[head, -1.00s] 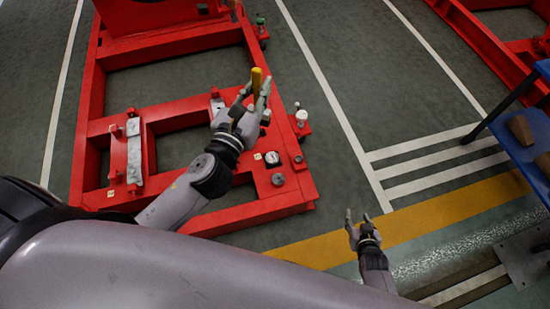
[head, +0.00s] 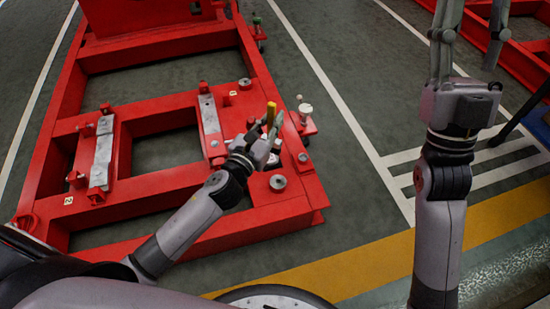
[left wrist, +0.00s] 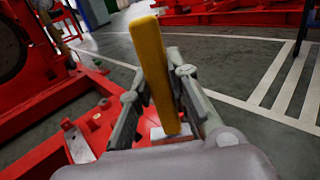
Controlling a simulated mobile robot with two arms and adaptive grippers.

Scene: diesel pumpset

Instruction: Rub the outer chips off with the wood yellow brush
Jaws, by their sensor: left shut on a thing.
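The yellow brush (head: 270,113) is in my left gripper (head: 265,130), above the right front part of the red pumpset frame (head: 200,215). In the left wrist view, the yellow brush (left wrist: 152,75) stands up between the two fingers of my left gripper (left wrist: 160,95). A pale block (left wrist: 170,133) shows at its lower end; I cannot tell whether it belongs to the brush. No chips can be made out on the frame. My right gripper (head: 475,30) is raised at the upper right, its fingers apart with nothing between them.
Metal plates (head: 103,152) and round fittings (head: 278,183) sit on the frame. A white-capped fitting (head: 304,110) stands at its right edge. Green floor with white lines (head: 350,130) and a yellow stripe (head: 360,262) lies to the right. A blue surface (head: 541,125) shows at the right edge.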

